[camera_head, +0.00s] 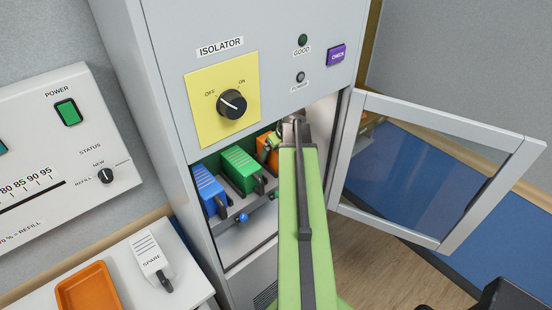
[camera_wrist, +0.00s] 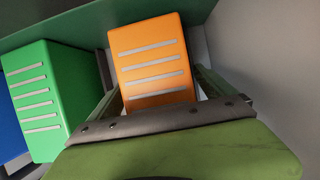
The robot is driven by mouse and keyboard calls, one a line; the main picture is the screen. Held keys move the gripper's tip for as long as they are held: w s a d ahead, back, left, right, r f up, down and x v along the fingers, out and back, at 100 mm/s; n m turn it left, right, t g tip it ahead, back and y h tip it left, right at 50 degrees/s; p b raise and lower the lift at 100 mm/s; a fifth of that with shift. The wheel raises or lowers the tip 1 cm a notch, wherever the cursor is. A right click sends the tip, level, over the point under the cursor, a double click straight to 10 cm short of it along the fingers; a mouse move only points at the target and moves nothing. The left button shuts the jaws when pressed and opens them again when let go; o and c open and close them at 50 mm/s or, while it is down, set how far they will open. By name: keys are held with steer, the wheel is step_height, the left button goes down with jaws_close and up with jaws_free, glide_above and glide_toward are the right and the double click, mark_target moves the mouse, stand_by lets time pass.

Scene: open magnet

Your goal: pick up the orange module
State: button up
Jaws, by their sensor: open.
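The orange module (camera_wrist: 152,60) has several pale stripes and stands in the cabinet bay, upper middle in the wrist view. In the head view only a small part of the orange module (camera_head: 272,154) shows, to the left of my arm. My gripper (camera_wrist: 160,100) is open in the wrist view, with one finger on each side of the module's lower part. I cannot tell whether the fingers touch it. The module's lower end is hidden behind my gripper's grey edge. In the head view my gripper is mostly hidden at the bay.
A green module (camera_head: 241,170) and a blue module (camera_head: 211,189) stand left of the orange one. The bay's side wall (camera_wrist: 265,60) is close on the right. The glass door (camera_head: 435,165) stands open at right. A white spare module (camera_head: 149,257) and orange tray (camera_head: 88,290) lie at lower left.

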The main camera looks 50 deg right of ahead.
steer(key=shift+s+r, duration=0.1)
steer(key=c, duration=2)
steer(key=shift+r, duration=0.15)
